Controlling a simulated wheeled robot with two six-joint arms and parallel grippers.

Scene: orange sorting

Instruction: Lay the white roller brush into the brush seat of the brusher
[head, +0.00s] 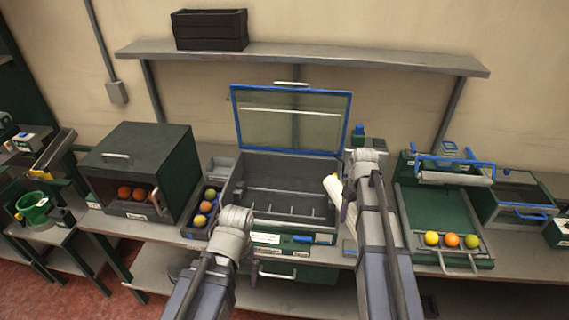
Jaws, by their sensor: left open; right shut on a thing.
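The white roller brush (332,187) is held by my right gripper (343,197), which is shut on it. The brush is tilted over the right side of the open grey machine (238,185), which I take to be the brusher. The machine's clear, blue-framed lid (291,118) stands raised at the back. Its grey interior (275,178) has low dividers along the front. My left gripper (240,228) is open and empty at the machine's front left corner. Its fingers are mostly hidden by its wrist. My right arm hides part of the machine's right side.
A green cabinet (160,150) with oranges stands left, with a fruit tray (190,230) beside it. A green machine (412,195) with a white roller (455,178) and several fruits stands right. A shelf (300,55) with a black crate (210,31) is above.

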